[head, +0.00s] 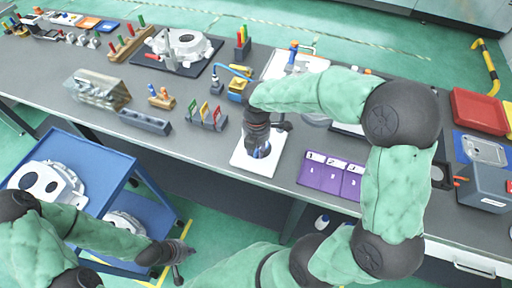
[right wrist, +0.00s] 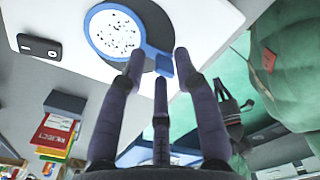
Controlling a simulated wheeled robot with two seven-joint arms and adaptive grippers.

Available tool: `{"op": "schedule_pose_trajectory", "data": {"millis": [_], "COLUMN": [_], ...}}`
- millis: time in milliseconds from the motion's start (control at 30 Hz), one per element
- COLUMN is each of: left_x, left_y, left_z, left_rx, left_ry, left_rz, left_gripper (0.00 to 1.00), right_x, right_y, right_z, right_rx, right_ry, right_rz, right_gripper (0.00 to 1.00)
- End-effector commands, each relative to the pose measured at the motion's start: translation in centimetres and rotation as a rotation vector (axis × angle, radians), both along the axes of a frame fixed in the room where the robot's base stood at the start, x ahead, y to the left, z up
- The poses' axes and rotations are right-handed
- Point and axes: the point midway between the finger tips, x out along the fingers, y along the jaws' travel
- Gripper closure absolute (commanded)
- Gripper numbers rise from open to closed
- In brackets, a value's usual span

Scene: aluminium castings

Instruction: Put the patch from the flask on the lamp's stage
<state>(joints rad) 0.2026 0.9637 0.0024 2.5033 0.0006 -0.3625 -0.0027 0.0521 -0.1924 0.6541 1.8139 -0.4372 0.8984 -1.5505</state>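A blue-rimmed round piece with a white, dark-speckled face, which looks like the patch (right wrist: 115,32), lies on or just over a dark round disc (right wrist: 152,18) on a white board. This disc may be the lamp's stage. The board (head: 245,163) is at the front table edge in the head view. My right gripper (head: 261,150) is over it; in the right wrist view its fingers (right wrist: 160,62) stand apart around the patch's blue tab, with no clear grip. My left gripper (head: 180,256) hangs low by the blue cart; its fingers are too small to judge. I cannot identify the flask surely.
Purple cards (head: 322,178) lie right of the board. A colored-tag rack (head: 207,117) and a blue-and-yellow device with a hose (head: 238,90) stand left of and behind it. A red tray (head: 478,110) is far right. A blue cart (head: 112,165) stands at left.

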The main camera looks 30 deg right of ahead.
Motion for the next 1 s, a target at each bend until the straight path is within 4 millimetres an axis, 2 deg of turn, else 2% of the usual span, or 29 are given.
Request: {"op": "schedule_pose_trajectory", "data": {"millis": [133,233,700,833,1000], "left_x": [0.0,0.0,0.0,0.0,0.0], "left_y": [0.0,0.0,0.0,0.0,0.0], "left_z": [0.1,0.5,3.9,4.4,4.6], "left_rx": [0.000,0.000,0.000,0.000,0.000], "left_ry": [0.000,0.000,0.000,0.000,0.000], "left_rz": [0.000,0.000,0.000,0.000,0.000], "left_gripper": [1.00,1.00,1.00,1.00,1.00], "right_x": [0.0,0.1,0.1,0.1,0.1], "right_y": [0.0,0.0,-0.1,-0.1,-0.1], "right_z": [0.3,1.2,10.1,11.5,12.4], "right_rx": [0.000,0.001,0.001,0.000,0.000], "right_ry": [-0.001,-0.003,-0.003,-0.002,-0.001], "right_rz": [0.000,-0.001,0.000,0.001,0.000], "right_gripper": [0.68,0.68,0.68,0.68,0.68]}}
